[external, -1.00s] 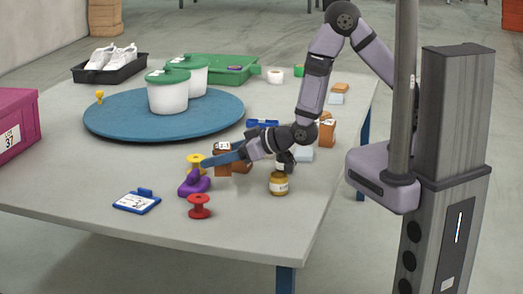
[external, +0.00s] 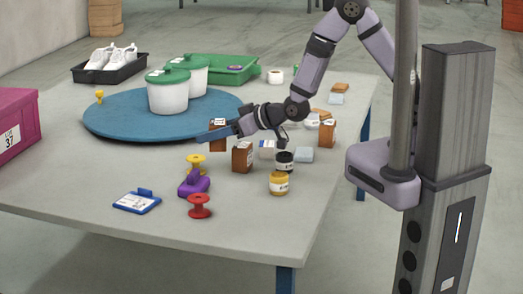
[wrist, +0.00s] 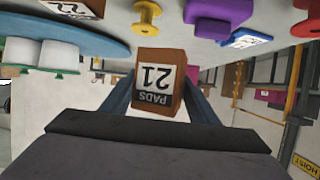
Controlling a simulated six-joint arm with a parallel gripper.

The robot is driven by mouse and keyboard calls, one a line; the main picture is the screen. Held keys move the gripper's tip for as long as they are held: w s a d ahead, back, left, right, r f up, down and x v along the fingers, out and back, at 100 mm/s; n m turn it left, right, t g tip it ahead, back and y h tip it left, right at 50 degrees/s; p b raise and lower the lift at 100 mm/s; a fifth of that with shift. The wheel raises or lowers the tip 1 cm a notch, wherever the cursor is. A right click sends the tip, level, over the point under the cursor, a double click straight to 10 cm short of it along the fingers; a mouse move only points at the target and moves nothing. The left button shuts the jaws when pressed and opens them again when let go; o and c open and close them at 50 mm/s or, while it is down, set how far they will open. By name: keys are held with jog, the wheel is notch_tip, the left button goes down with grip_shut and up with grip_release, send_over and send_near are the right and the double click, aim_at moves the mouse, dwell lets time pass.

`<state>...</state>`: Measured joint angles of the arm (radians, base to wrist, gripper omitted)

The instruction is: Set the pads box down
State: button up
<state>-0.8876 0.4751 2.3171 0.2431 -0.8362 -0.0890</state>
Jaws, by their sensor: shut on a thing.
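In the external view the brown box (external: 217,142) shows at my gripper (external: 212,136), partly covered by a finger. It appears to be held above the table (external: 110,185), near the front right rim of the blue turntable.
A similar brown box (external: 242,158) stands close by on the right. A yellow spool (external: 196,161), purple tape dispenser-like item (external: 194,184), red spool (external: 199,206) and several jars are nearby. The blue turntable (external: 110,125) carries white tubs.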

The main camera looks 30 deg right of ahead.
jog(key=w+d+m+t+h, duration=0.2)
jog(key=w+d+m+h, duration=0.2)
jog(key=w+d, duration=2.2)
jog(key=shift+s+d+f, duration=0.1)
jog(key=shift+s+f, duration=0.15)
jog(key=shift+f, duration=0.8)
jog(key=shift+s+d+f, duration=0.1)
jog(key=shift+s+f, duration=0.15)
jog(key=shift+f, duration=0.8)
jog(key=shift+s+d+f, duration=0.1)
jog(key=shift+s+f, duration=0.15)
jog(key=shift+f, duration=0.8)
jog(key=shift+f, duration=0.15)
jog(key=shift+f+b, duration=0.4)
jog(key=shift+f, duration=1.3)
jog(key=shift+f, duration=0.1)
jog(key=shift+f, duration=0.15)
jog(key=o, duration=1.1)
jog(key=shift+c, duration=0.2)
